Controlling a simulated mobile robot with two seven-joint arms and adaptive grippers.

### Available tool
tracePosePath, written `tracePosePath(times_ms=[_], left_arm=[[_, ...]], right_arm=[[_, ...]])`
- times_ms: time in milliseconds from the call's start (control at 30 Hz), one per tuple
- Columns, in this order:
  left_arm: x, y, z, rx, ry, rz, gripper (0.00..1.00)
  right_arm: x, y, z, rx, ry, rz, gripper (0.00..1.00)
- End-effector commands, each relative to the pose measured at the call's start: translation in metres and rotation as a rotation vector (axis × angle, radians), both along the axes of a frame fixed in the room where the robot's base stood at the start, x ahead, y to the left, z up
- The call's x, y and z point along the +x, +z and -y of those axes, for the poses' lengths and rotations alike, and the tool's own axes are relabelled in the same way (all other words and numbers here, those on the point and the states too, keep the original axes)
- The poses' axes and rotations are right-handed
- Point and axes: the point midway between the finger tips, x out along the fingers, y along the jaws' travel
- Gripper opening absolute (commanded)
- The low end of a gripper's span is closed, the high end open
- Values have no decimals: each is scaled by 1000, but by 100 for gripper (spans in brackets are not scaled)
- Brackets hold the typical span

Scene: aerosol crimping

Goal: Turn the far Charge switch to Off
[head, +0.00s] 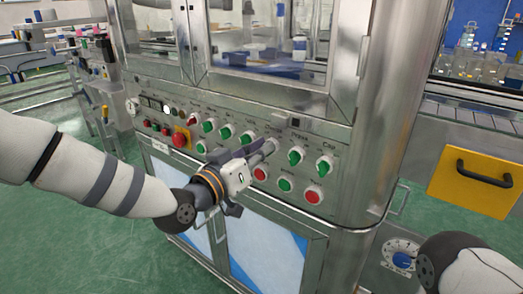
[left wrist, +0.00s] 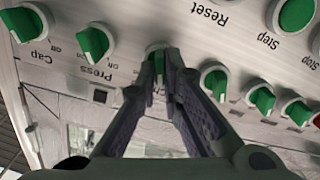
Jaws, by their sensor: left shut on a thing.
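The metal control panel (head: 232,154) carries a row of green rotary switches in pale round collars. My left gripper (head: 269,147) reaches it from the left. Its fingers are shut on a green switch (left wrist: 157,57), one place from the Press switch (left wrist: 94,43), on the side away from the Cap switch (left wrist: 34,22). The Press switch (head: 295,155) and Cap switch (head: 323,166) also show in the head view. The fingers cover most of the held switch and its label, so I cannot read its name or setting. My right gripper is out of view.
More green switches (head: 226,131) continue left along the row, with a red emergency knob (head: 180,139) beyond. Red and green push buttons (head: 285,184) sit below the gripper. A steel corner post (head: 385,110) stands right of the panel. A yellow drawer front (head: 475,180) is farther right.

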Motion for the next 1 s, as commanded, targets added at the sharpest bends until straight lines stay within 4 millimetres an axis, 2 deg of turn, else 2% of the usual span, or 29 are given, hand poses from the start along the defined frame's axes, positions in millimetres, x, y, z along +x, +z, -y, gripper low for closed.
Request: tracePosePath(times_ms=[400,967,1000], left_arm=[[0,-2,-1,-141,0,-106,0],[0,-2,0,-162,-2,-124,0],[0,-2,0,-161,-2,-123,14]], right_arm=[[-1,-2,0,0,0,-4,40],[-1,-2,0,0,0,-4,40],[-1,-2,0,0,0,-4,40]])
